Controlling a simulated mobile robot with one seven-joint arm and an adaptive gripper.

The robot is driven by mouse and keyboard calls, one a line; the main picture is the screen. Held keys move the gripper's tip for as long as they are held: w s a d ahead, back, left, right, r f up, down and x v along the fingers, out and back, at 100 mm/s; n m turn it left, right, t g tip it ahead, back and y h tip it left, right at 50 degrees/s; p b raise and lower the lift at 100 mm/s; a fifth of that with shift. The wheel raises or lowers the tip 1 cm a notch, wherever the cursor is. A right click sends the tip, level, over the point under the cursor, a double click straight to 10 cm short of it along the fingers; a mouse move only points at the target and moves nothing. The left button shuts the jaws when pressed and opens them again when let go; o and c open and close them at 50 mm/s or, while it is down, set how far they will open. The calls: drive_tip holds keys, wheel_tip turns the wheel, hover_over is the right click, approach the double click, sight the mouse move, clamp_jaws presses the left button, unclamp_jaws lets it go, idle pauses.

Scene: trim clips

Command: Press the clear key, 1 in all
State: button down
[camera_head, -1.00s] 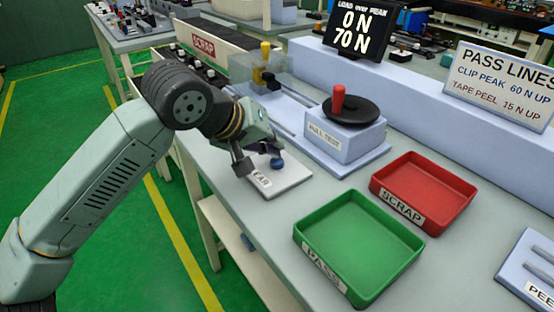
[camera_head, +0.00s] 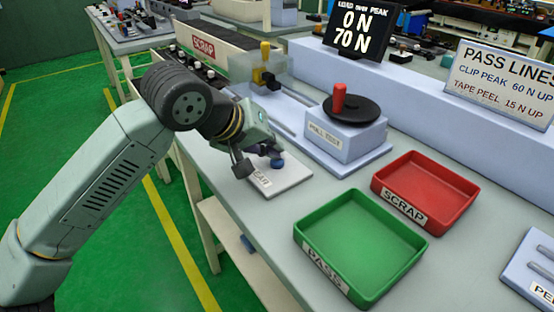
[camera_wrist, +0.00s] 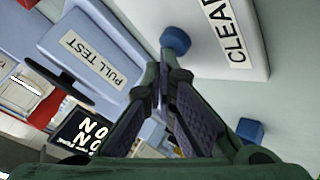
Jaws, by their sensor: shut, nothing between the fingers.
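The clear key is a blue round button (camera_head: 278,163) on a pale plate (camera_head: 290,180) at the bench's near edge. In the wrist view the blue button (camera_wrist: 175,41) sits beside the "CLEAR" label (camera_wrist: 229,30), just beyond my fingertips. My gripper (camera_head: 262,160) is shut and empty, its tips close to the button; it also shows in the wrist view (camera_wrist: 165,75). I cannot tell whether the tips touch the button. The display (camera_head: 356,32) reads load 0 N and peak 70 N.
The pull test stand (camera_head: 345,140) with its red-handled black wheel stands behind the plate. A green PASS tray (camera_head: 330,262) and a red SCRAP tray (camera_head: 405,207) lie to the right. A small blue block (camera_wrist: 250,130) shows in the wrist view.

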drive_tip(key=shift+f, duration=0.2)
drive_tip(key=shift+r, duration=0.15)
idle(0.3)
drive_tip(key=shift+r, duration=0.75)
drive_tip(key=shift+r, duration=0.1)
drive_tip(key=shift+r+p, duration=1.15)
drive_tip(key=shift+r, duration=1.35)
